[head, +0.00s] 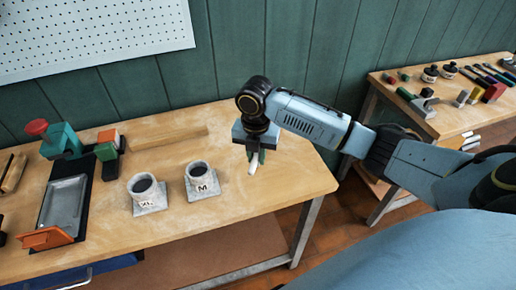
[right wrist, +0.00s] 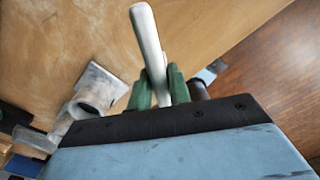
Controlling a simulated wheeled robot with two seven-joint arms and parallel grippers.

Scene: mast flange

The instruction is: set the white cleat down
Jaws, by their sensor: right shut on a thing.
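The white cleat (head: 253,168) is a slim white bar that hangs below my right gripper (head: 257,157) in the head view, over the right part of the wooden table. In the right wrist view the cleat (right wrist: 147,45) stands out between the green fingers of the right gripper (right wrist: 158,88), which are shut on it. I cannot tell whether the cleat touches the table top. My left gripper is not in view.
Two grey-white cups on square bases, one marked XL (head: 146,192) and one marked M (head: 201,181), stand left of the gripper. A wooden strip (head: 167,137) lies behind them. The table top (head: 280,192) is bare around the gripper. A second bench (head: 455,122) with tools stands at right.

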